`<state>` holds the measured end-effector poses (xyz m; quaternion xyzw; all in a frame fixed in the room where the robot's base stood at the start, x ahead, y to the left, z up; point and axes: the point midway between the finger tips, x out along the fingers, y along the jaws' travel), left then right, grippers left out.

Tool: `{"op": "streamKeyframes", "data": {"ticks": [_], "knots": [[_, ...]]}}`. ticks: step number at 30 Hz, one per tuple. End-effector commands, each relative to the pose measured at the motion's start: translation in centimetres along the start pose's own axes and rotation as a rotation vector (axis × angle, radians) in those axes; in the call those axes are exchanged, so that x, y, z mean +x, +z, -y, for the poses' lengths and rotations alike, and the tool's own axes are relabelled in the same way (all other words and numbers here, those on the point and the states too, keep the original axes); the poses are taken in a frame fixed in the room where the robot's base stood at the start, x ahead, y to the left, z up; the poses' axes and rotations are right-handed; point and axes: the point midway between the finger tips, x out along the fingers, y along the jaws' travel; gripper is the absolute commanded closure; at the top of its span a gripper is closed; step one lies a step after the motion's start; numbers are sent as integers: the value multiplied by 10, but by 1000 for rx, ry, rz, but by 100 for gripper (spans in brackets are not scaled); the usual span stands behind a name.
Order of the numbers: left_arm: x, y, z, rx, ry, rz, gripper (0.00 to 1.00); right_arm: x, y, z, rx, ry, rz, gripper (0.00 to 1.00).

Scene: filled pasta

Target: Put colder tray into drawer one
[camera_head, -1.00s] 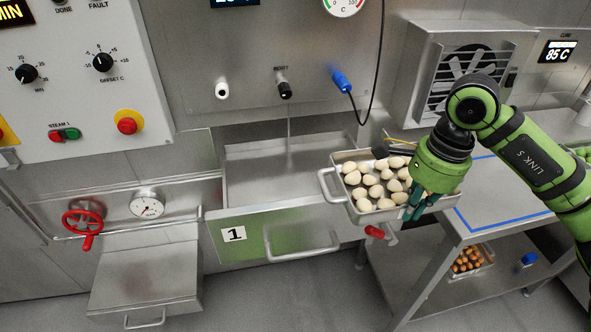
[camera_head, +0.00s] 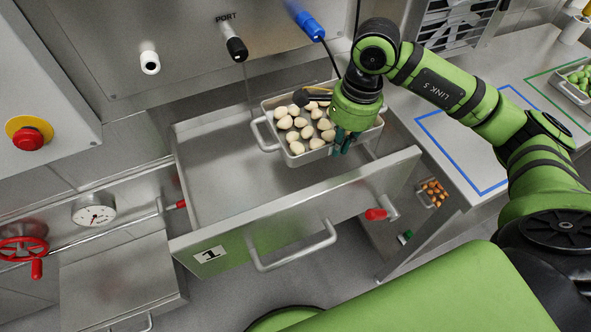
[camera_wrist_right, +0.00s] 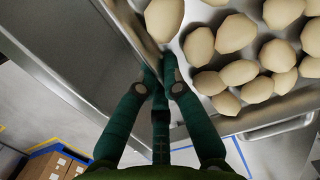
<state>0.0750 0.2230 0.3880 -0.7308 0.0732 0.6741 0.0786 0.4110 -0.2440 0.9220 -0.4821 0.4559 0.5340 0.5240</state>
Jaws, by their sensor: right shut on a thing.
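A shallow metal tray (camera_head: 312,156) of pale, rounded pasta pieces (camera_head: 293,136) is held up in the head view. My right gripper (camera_head: 341,141) is shut on the tray's near right wall. In the right wrist view its teal fingers (camera_wrist_right: 158,75) pinch the tray wall, with the pieces on the right. The drawer labelled 1 (camera_head: 209,254) is pulled open and its bare floor (camera_head: 215,185) shows. The tray is over the drawer's back right part; its exact height above the drawer is hard to tell. My left gripper is not in view.
A counter on the right has an empty blue outline (camera_head: 425,125) and a tray of green pieces (camera_head: 575,90). A tray of orange pieces (camera_head: 432,193) sits low beneath. The panel with a black port plug (camera_head: 236,48) and blue plug (camera_head: 310,27) stands behind the drawer.

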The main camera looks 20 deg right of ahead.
Motion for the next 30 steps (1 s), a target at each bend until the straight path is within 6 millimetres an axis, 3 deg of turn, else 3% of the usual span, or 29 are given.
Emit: {"op": "streamKeyframes", "data": {"ticks": [5, 12, 16, 24, 30], "knots": [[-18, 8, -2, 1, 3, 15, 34, 24, 40, -8, -5, 2, 7, 100], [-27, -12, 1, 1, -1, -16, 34, 51, 71, -12, -1, -2, 5, 100], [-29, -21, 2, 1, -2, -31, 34, 59, 74, -13, 2, -1, 2, 100], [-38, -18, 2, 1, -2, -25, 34, 92, 70, -14, 1, -1, 2, 100], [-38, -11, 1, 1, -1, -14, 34, 96, 69, -13, -1, -4, 1, 100]]}}
